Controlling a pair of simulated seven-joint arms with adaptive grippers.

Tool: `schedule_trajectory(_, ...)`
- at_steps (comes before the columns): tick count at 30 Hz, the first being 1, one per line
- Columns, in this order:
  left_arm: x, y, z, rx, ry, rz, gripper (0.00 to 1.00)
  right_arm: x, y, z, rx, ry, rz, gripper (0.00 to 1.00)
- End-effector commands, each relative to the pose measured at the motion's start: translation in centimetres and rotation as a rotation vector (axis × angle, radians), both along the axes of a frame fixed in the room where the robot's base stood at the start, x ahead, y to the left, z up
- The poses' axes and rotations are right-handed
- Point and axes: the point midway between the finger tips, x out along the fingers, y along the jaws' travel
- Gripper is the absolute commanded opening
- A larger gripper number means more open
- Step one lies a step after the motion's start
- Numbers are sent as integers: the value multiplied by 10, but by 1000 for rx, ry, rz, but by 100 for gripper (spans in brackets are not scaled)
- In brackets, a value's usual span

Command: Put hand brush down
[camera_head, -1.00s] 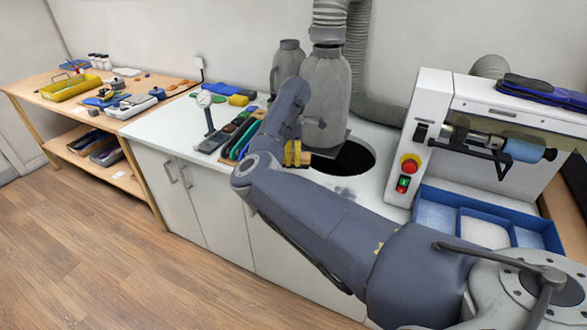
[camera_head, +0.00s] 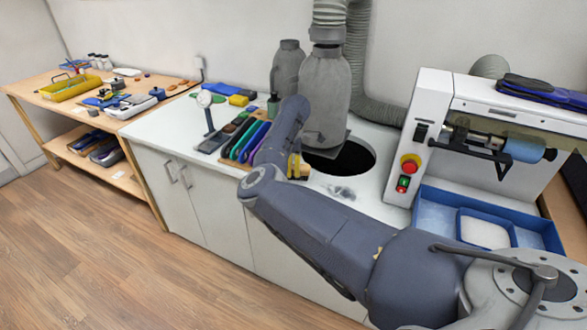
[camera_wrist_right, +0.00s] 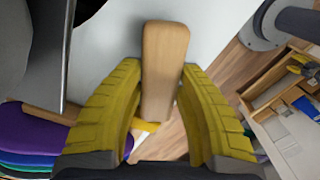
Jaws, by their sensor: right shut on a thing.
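The hand brush (camera_wrist_right: 165,70) shows in the right wrist view as a pale wooden piece between my yellow fingers. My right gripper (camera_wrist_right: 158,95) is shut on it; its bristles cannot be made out. In the head view my right gripper (camera_head: 294,166) is over the white worktop (camera_head: 215,160), just right of a rack of coloured strips, in front of the round dark opening. My forearm partly hides the rack and the gripper. I cannot tell whether the brush touches the worktop. My left gripper is not in view.
The round dark opening (camera_head: 350,160) lies under a grey bottle-shaped hood (camera_head: 325,100). A dark smudge (camera_head: 341,192) is on the worktop. A gauge on a stand (camera_head: 206,105) stands left of the rack (camera_head: 240,140). A white machine (camera_head: 435,100) and blue tray (camera_head: 440,195) are at right.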

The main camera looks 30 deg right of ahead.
Motion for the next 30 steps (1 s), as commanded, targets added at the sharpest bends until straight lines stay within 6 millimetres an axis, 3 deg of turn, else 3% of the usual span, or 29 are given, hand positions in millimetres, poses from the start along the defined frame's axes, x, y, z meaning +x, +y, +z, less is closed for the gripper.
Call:
schedule_trajectory(3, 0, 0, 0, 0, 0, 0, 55, 0, 0, -3, 0, 1, 0, 0)
schedule_trajectory(4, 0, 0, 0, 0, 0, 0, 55, 0, 0, -4, 0, 1, 0, 37)
schedule_trajectory(9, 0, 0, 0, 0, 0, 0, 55, 0, 0, -3, 1, 1, 0, 55)
schedule_trajectory(20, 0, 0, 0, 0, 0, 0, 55, 0, 0, 4, -1, -1, 0, 55)
schedule_trajectory(30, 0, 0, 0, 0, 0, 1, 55, 1, 0, 58, 0, -3, -1, 55)
